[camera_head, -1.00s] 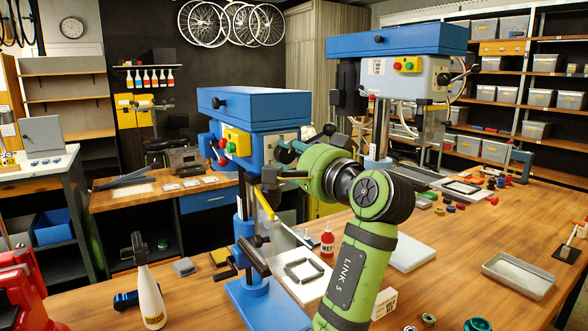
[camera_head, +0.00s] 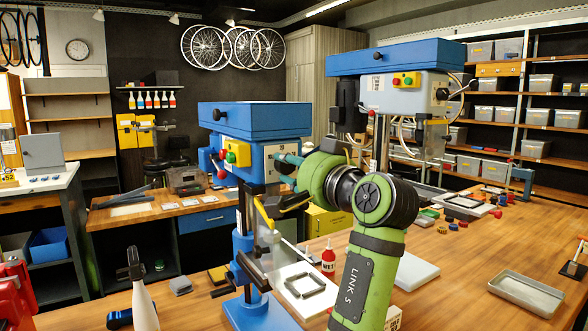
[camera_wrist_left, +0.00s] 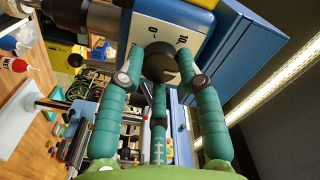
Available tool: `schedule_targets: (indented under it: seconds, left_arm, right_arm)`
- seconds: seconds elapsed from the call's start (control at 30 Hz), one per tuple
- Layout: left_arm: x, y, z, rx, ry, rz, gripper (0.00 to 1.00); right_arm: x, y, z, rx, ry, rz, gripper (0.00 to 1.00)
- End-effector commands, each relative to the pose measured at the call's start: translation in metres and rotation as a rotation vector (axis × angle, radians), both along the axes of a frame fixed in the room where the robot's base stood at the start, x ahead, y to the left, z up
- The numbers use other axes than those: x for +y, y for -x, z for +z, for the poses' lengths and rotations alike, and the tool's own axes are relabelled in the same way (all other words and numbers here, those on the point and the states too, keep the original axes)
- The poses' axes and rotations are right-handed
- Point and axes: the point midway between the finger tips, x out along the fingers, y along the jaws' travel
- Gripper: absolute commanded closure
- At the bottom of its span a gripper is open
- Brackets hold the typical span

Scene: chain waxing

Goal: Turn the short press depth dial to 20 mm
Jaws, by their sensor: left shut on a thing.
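The short press (camera_head: 255,115) is the blue drill press at the centre left of the head view, with a yellow switch box (camera_head: 237,152) on its head. Its pale dial plate shows in the wrist view (camera_wrist_left: 137,28), with 0 and 10 readable. The black round depth dial (camera_wrist_left: 160,62) sits on this plate. My left gripper (camera_head: 283,165) reaches the press head from the right. In the wrist view its teal fingers (camera_wrist_left: 160,75) are shut on the dial, one on each side. The pointer and the 20 mark cannot be made out. My right gripper is not in view.
A taller press (camera_head: 395,75) stands behind at the right. A red bottle (camera_head: 328,258) and a white pad (camera_head: 415,272) are on the wooden bench near my left arm. A white spray bottle (camera_head: 144,305) stands at front left. A metal tray (camera_head: 525,292) lies at right.

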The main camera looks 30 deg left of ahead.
Motion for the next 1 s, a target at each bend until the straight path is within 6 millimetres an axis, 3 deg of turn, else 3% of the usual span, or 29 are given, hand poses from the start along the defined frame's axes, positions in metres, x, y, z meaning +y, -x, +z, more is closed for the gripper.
schedule_targets:
  seconds: [0.23,0.27,0.3,0.7,1.0]
  left_arm:
    - [0.002,0.000,-0.005,0.011,0.011,0.006,0.97]
    - [0.002,0.000,-0.005,0.011,0.010,0.006,0.52]
    - [0.002,0.000,-0.005,0.011,0.010,0.006,0.40]
    - [-0.004,0.002,-0.003,0.007,0.004,0.000,0.40]
    - [-0.050,0.029,-0.003,0.006,0.007,-0.002,0.40]
  right_arm:
    - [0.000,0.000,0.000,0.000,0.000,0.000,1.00]
    - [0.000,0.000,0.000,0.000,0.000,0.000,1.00]
    - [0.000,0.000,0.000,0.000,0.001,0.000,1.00]
    - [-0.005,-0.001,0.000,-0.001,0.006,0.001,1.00]
    - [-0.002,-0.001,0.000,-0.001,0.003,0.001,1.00]
